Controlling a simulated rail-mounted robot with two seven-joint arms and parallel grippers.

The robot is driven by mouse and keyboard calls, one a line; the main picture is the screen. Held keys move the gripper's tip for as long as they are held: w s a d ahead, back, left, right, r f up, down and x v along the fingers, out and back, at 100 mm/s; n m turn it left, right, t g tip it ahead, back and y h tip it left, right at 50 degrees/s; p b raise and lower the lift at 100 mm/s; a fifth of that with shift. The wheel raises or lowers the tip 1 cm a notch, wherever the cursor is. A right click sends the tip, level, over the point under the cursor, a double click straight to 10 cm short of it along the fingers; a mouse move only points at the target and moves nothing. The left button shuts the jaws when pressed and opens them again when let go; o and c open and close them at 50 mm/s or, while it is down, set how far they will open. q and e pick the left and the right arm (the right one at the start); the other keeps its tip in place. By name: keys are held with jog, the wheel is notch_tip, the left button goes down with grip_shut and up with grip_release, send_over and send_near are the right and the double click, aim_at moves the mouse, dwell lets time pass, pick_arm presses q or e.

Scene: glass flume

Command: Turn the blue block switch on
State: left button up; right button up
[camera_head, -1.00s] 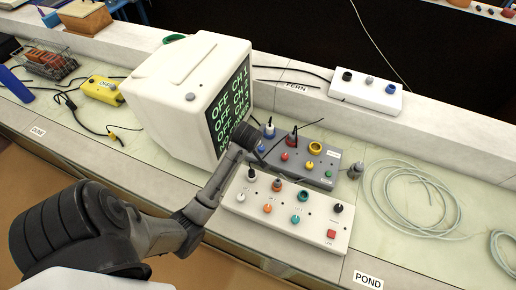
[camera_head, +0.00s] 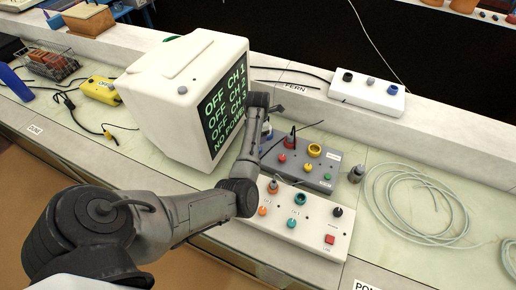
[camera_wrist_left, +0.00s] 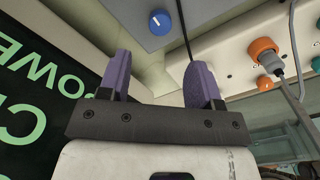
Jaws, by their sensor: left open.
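A blue knob (camera_wrist_left: 159,22) with a white mark sits on a grey control box (camera_wrist_left: 155,40) in the left wrist view, just beyond my fingertips. In the head view a small blue piece (camera_head: 268,128) shows on the grey box (camera_head: 318,176), partly covered by my arm. I cannot tell for sure which blue part is the block switch. My left gripper (camera_wrist_left: 158,62) is open and empty, its purple fingers apart and not visibly touching the knob. My right gripper is not in view.
A white monitor (camera_head: 165,95) stands left of the arm; its screen (camera_head: 225,110) shows OFF lines and NO POWER. A white box with several knobs (camera_head: 285,238) sits in front of the grey box. A coiled hose (camera_head: 415,205) lies at right.

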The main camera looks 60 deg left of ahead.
pick_arm(q)
notch_tip(320, 180, down, 7)
jog(key=shift+f+b, duration=0.1)
jog(key=shift+b, duration=0.45)
jog(key=shift+f, duration=0.95)
jog(key=shift+c, duration=0.4)
